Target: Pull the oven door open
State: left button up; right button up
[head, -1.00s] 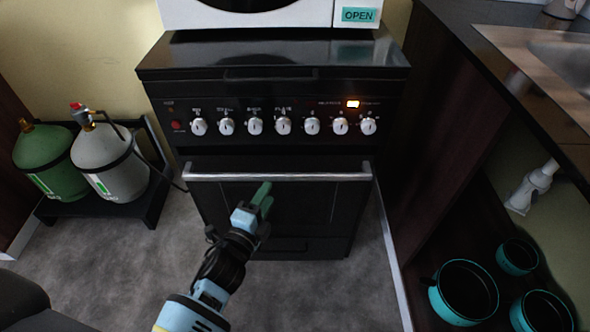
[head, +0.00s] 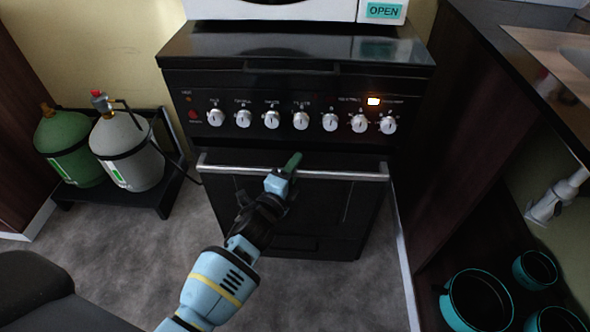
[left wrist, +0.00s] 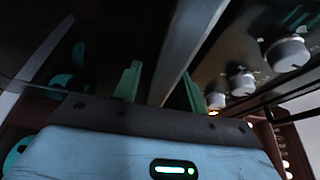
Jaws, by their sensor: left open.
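The black oven door (head: 320,215) is below the knob panel and looks shut or nearly so. Its long silver bar handle (head: 345,174) runs across its top edge. My left gripper (head: 290,165) is at the middle of the handle, with a green fingertip overlapping the bar in the head view. In the left wrist view the handle (left wrist: 188,45) runs diagonally between the two green fingers of my left gripper (left wrist: 161,88), which are open and apart. Whether either finger touches the bar cannot be told. My right gripper is not in view.
A row of knobs (head: 301,121) sits above the handle. A green gas cylinder (head: 68,148) and a grey one (head: 127,152) stand at left. A dark cabinet (head: 470,185) at right holds several pots (head: 478,300). Grey floor (head: 345,285) lies clear before the oven.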

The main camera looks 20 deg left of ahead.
pick_arm(q)
jog(key=shift+w, duration=0.1)
grip_shut()
dwell(0.4)
